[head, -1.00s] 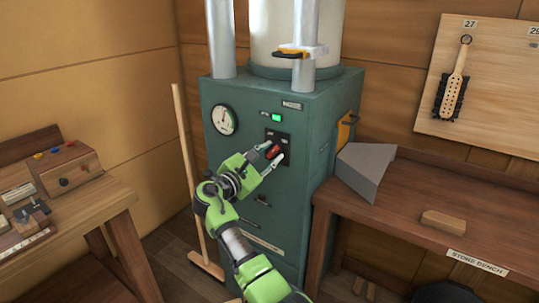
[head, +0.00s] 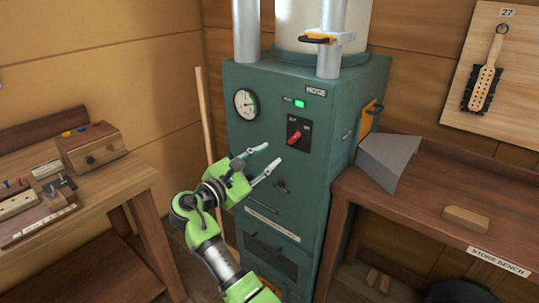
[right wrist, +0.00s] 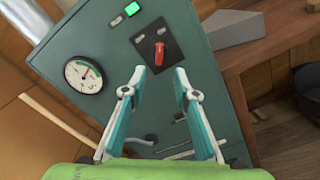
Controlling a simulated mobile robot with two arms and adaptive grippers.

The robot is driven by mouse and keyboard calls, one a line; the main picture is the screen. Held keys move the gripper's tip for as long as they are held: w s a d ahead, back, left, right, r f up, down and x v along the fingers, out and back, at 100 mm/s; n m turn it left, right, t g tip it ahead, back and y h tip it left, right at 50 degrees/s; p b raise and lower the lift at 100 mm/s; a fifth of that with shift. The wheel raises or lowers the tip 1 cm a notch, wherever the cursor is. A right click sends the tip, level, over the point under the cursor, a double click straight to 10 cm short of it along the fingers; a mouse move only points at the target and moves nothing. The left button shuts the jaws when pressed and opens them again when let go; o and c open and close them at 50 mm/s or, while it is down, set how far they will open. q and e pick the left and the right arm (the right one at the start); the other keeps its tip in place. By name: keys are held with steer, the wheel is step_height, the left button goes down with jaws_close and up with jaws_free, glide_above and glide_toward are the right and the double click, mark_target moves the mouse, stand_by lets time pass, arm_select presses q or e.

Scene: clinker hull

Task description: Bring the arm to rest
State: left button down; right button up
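My right gripper (head: 272,160) is open and empty in front of the green machine cabinet (head: 262,190), below and left of the red switch (head: 295,138). The switch sits on a black plate, apart from my fingers. In the right wrist view my open fingers (right wrist: 160,78) point at the cabinet, and the red switch (right wrist: 160,53) shows just beyond and between their tips. A green lamp (head: 300,104) is lit above the switch, beside a round dial gauge (head: 246,103). My left gripper is in neither view.
A wooden bench with a control box (head: 92,147) stands at the left. The store bench (head: 440,215) at the right bears a grey wedge (head: 388,160) and a wooden block (head: 466,219). A brush (head: 485,75) hangs on the board. A broom handle (head: 204,115) leans beside the cabinet.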

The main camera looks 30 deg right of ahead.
steer(key=shift+f, duration=0.1)
stand_by(0.3)
